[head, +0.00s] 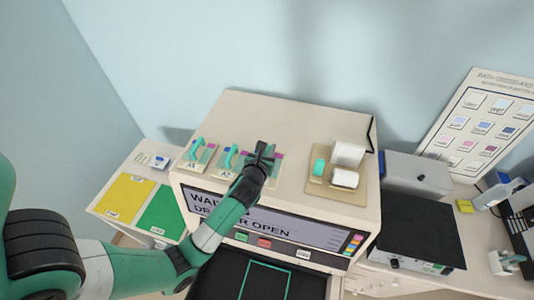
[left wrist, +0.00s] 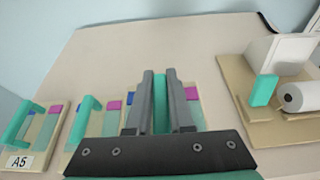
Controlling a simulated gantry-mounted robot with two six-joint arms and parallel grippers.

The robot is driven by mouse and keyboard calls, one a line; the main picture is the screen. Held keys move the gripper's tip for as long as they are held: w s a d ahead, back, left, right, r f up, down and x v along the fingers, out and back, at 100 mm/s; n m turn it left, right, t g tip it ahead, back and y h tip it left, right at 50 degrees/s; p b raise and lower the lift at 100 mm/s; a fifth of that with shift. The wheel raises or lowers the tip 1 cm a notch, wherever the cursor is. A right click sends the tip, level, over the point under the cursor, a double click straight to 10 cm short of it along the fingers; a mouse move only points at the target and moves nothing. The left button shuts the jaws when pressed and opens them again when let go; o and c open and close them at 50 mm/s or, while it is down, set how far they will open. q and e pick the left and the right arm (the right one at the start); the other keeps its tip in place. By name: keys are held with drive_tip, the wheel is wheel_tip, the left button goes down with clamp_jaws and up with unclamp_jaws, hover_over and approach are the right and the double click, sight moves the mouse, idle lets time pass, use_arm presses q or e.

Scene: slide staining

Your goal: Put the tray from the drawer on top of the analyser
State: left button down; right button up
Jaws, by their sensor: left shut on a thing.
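The analyser (head: 300,119) is a large cream box with a flat top. Its open drawer (head: 265,281) at the front is black, with a teal outline and no tray in the visible part. My left gripper (head: 263,152) is over the analyser's top, shut on the teal handle of a tray (head: 275,172). In the left wrist view the fingers (left wrist: 160,92) pinch the upright teal handle (left wrist: 161,108); the tray's blue and magenta patches show (left wrist: 192,94) beside them. The tray is at or just above the top; I cannot tell if it touches. My right gripper is out of view.
Two similar trays, one labelled A5 (left wrist: 18,161) and a second (left wrist: 88,128), stand left of the held tray on the top. A beige caddy (head: 327,183) with white items stands to the right. Bare top lies behind. Yellow (head: 124,197) and green (head: 162,213) mats lie left.

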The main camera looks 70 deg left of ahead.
use_arm(q)
drive_tip(key=a+f, duration=0.1)
drive_tip(key=w+a+f, duration=0.1)
drive_tip(key=f, duration=0.2)
drive_tip(key=shift+w+a, duration=0.4)
drive_tip(key=shift+f, duration=1.6)
drive_tip(key=c, duration=0.8)
unclamp_jaws()
drive_tip(key=shift+f, duration=0.15)
